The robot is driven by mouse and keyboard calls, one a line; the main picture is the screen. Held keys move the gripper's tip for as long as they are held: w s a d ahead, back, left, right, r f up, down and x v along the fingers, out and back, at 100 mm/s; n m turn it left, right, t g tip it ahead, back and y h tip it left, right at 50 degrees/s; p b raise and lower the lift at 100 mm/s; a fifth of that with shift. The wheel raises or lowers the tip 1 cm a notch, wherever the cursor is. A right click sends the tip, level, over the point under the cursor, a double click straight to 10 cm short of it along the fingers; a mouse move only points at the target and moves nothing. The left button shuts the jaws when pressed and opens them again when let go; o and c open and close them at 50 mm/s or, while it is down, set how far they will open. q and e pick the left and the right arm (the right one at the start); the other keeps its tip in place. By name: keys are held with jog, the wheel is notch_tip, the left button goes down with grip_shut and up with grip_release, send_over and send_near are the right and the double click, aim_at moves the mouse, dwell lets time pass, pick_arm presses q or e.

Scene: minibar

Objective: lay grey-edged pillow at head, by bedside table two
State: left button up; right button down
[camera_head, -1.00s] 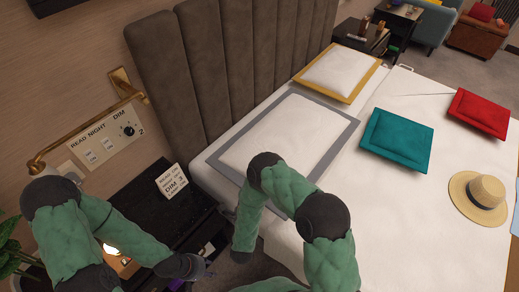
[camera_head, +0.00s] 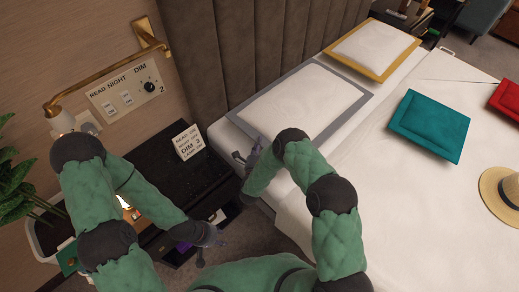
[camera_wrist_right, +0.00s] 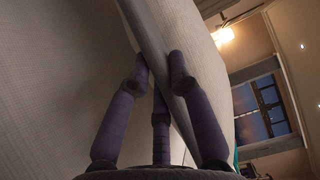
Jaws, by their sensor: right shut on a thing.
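The grey-edged pillow (camera_head: 290,105) lies flat at the head of the bed, against the brown headboard, on the side by the dark bedside table (camera_head: 146,183). A "2" is on the wall panel above that table. My right gripper (camera_head: 252,156) is at the pillow's near edge, partly hidden by my arm. In the right wrist view its purple fingers (camera_wrist_right: 160,62) are shut around the pillow's grey edge (camera_wrist_right: 152,38). My left gripper (camera_head: 210,240) hangs low in front of the bedside table, apart from the pillow. Its fingers are too small to read.
A yellow-edged pillow (camera_head: 372,48) lies beyond the grey-edged one. A teal cushion (camera_head: 428,125), a red cushion (camera_head: 508,98) and a straw hat (camera_head: 503,192) lie on the white bed. A sign (camera_head: 188,142) stands on the bedside table. A brass lamp arm (camera_head: 105,85) juts from the wall.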

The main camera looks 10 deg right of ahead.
jog(key=shift+w+f, duration=0.25)
jog(key=shift+w, duration=0.1)
notch_tip(320, 180, down, 3)
jog(key=shift+f+b, duration=0.1)
jog(key=shift+b, duration=0.7)
jog(key=c, duration=1.5)
grip_release()
jog(key=shift+f, duration=0.15)
jog(key=o, duration=0.4)
jog(key=shift+c, duration=0.2)
